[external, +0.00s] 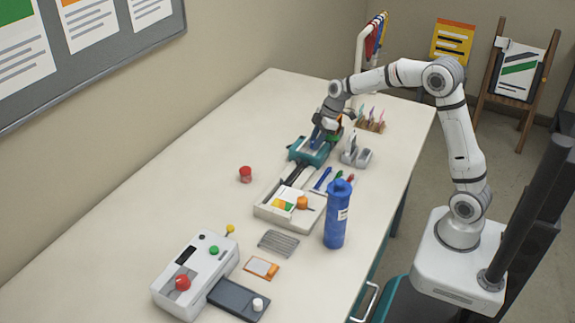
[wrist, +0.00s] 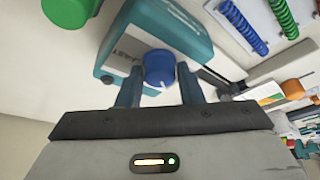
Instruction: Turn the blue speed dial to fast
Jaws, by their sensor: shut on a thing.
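The teal laminator (external: 312,155) stands toward the far part of the white table, with my gripper (external: 324,133) down over it. In the wrist view the blue speed dial (wrist: 158,66) sits on the laminator's light panel, between my two fingers. A white mark shows on the dial's near side. Part of a label reading "FAST" is beside the dial on the left. My gripper (wrist: 159,82) is shut on the dial, a finger on each side. The laminator's teal body (wrist: 185,20) also shows behind the dial. In the external view my gripper hides the dial.
A white paper trimmer (external: 270,211) and a tall blue bottle (external: 337,225) stand nearer on the table. Grey blocks (external: 356,157) and a wooden holder (external: 370,127) flank the gripper's right. The table's left side is mostly clear.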

